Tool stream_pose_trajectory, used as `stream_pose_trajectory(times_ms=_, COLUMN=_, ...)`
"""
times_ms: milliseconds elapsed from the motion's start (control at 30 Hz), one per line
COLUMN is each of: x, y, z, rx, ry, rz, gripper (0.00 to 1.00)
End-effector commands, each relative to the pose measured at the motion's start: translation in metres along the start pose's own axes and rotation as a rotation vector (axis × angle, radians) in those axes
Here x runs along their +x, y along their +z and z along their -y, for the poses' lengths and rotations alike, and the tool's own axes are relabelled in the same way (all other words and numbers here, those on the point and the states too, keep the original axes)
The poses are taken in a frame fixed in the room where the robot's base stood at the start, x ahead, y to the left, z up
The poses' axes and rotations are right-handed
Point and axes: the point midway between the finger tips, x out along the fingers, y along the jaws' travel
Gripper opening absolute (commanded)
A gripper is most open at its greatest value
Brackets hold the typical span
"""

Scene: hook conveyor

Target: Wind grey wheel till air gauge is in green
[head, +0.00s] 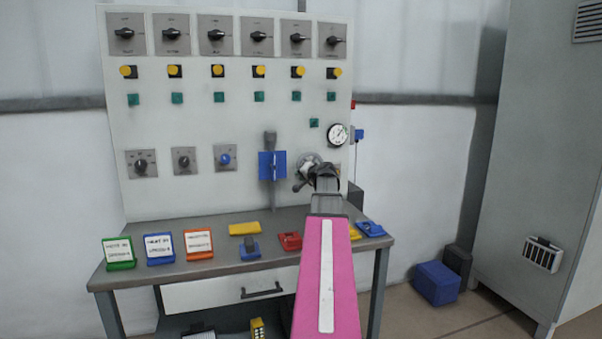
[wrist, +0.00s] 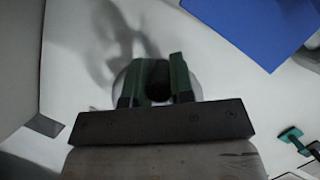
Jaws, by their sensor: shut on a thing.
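The grey wheel (head: 304,164) is on the right part of the upright panel, mostly hidden behind my gripper and arm. My gripper (head: 316,173) is at the wheel. In the wrist view its two green-padded fingers (wrist: 157,86) are closed on a dark round part (wrist: 159,92), which looks like the wheel's handle. A pale rounded edge of the wheel (wrist: 122,80) shows behind the fingers. The round air gauge (head: 338,134) with a white face is just above and right of the wheel. Its needle and any green zone are too small to read.
The bench (head: 222,268) below holds label stands (head: 159,249) and small coloured parts. A tall grey cabinet (head: 530,150) stands at the right. A blue box (head: 437,284) is on the floor.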

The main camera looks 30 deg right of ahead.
Motion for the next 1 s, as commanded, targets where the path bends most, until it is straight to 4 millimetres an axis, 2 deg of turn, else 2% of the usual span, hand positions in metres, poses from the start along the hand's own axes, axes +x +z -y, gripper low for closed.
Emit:
stream_pose_trajectory(times_ms=467, x=0.000, y=0.003, z=-0.025, rx=-0.419, ry=0.174, rz=0.001, gripper=0.00)
stream_pose_trajectory(times_ms=1000, x=-0.003, y=-0.006, z=-0.050, rx=-0.852, ry=0.353, rz=0.001, gripper=0.00)
